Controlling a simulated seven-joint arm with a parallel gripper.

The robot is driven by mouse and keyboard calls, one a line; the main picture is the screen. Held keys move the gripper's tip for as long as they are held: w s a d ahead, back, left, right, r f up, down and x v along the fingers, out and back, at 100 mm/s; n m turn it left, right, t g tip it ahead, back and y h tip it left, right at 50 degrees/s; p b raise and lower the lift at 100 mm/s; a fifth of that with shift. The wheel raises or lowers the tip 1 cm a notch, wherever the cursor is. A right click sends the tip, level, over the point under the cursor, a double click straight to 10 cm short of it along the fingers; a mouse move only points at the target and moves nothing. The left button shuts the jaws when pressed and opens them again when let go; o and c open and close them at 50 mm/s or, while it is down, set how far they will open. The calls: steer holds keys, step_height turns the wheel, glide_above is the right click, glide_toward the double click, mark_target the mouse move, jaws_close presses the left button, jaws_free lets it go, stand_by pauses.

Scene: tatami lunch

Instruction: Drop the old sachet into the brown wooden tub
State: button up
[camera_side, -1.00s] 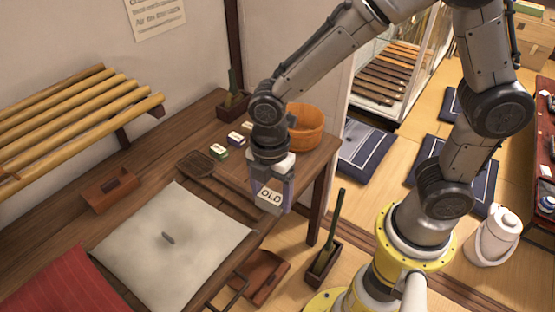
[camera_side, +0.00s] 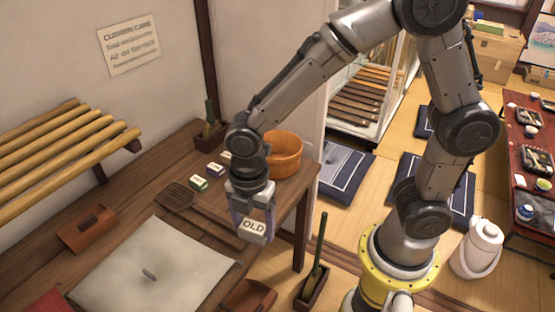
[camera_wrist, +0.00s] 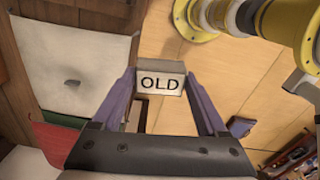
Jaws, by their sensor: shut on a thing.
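The old sachet (camera_side: 253,230), a pale block labelled "OLD", is held between the fingertips of my gripper (camera_side: 254,222). It also shows in the wrist view (camera_wrist: 162,78), where my gripper's purple fingers (camera_wrist: 162,88) press on both its sides. In the side view it hangs in the air near the bench's front edge. The brown wooden tub (camera_side: 291,157) stands at the bench's far right end, behind and to the right of my gripper. My wrist hides part of its left side.
On the wooden bench (camera_side: 150,185) lie a grey cushion (camera_side: 140,275), a dark woven beater (camera_side: 176,196) and several small boxes (camera_side: 198,183). A slatted rack (camera_side: 70,150) is on the left. A box with an upright green-handled tool (camera_side: 313,285) stands on the floor.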

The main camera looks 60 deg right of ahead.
steer(key=w+d+r+n, duration=0.1)
steer(key=w+d+n, duration=0.1)
steer(key=w+d, duration=0.65)
steer(key=w+d+r+n, duration=0.2)
steer(key=w+d, duration=0.4)
steer(key=w, duration=0.5)
steer(key=s+d+f+m, duration=0.1)
steer(key=d+f+m, duration=0.15)
steer(key=d, duration=1.05)
steer(key=d+f+m, duration=0.2)
steer(key=d+f, duration=0.2)
steer(key=d, duration=1)
steer(key=shift+m, duration=0.25)
steer(key=shift+s+a+f, duration=0.1)
steer(key=shift+a+f, duration=0.05)
steer(key=shift+f, duration=1.25)
steer(key=shift+a+f, duration=0.1)
steer(key=shift+f, duration=1.3)
